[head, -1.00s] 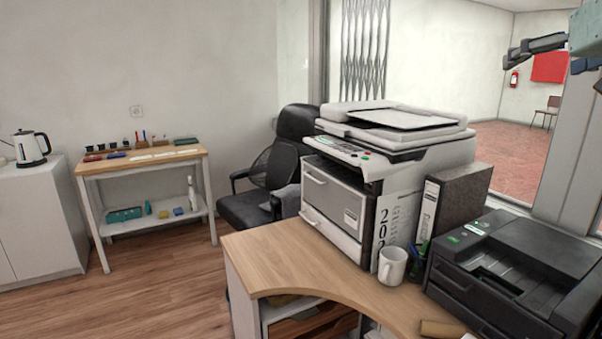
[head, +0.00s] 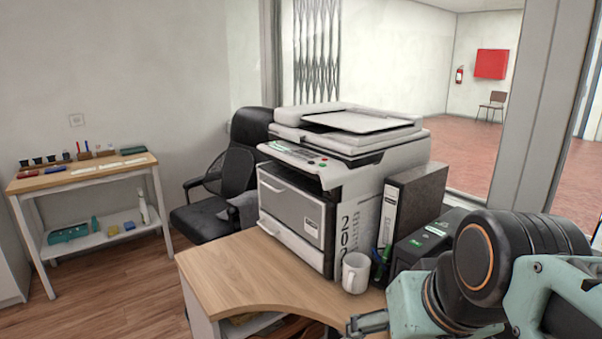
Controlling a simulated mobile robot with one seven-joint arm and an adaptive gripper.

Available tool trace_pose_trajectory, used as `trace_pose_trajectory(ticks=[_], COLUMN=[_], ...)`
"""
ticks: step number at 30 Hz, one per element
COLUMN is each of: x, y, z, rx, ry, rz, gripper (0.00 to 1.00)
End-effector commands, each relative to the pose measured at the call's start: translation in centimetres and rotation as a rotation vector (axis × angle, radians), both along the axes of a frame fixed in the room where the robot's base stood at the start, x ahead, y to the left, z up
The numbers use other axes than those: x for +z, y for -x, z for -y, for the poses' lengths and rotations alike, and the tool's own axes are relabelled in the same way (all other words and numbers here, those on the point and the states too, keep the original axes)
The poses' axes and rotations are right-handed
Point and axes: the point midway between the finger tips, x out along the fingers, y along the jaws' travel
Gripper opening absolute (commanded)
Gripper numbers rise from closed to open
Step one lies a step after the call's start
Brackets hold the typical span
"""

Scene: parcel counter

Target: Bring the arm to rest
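My arm fills the lower right of the head view, with a large dark round joint ringed in orange and pale green links. It is in front of the black printer (head: 424,238) and hides most of it. A small grey part at the left end of the arm shows low over the desk (head: 235,275).
A big copier (head: 300,215), a dark binder (head: 412,200) and a white mug (head: 355,272) stand on the desk close to my arm. A black office chair (head: 215,215) is behind the desk. A side table (head: 82,178) with small items stands at the left.

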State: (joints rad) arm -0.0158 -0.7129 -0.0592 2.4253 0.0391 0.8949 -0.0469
Motion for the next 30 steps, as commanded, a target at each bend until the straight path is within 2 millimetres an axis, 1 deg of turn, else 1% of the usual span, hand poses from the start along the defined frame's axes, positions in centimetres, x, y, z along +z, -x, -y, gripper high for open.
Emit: trace_pose_trajectory(ticks=[1,2,3,4,11,21,25,27,30], x=[-1.8,-2.9,-1.3,-0.4,4.5,13.2,15.6,16.5,17.1], y=[1.6,2.5,2.4,2.3,2.2,2.2,2.2,2.2,2.2], z=[-0.2,-0.1,-0.1,-0.1,-0.1,-0.2,-0.2,-0.2,-0.2], rx=[-0.001,-0.004,-0.007,-0.008,-0.006,-0.005,-0.005,-0.005,-0.005], ry=[0.038,0.060,0.062,0.058,0.055,0.054,0.054,0.054,0.054], rz=[-0.029,-0.046,-0.045,-0.043,-0.045,-0.044,-0.044,-0.045,-0.045], gripper=[0.80,0.80,0.80,0.80,0.80,0.80,0.80,0.80,0.80])
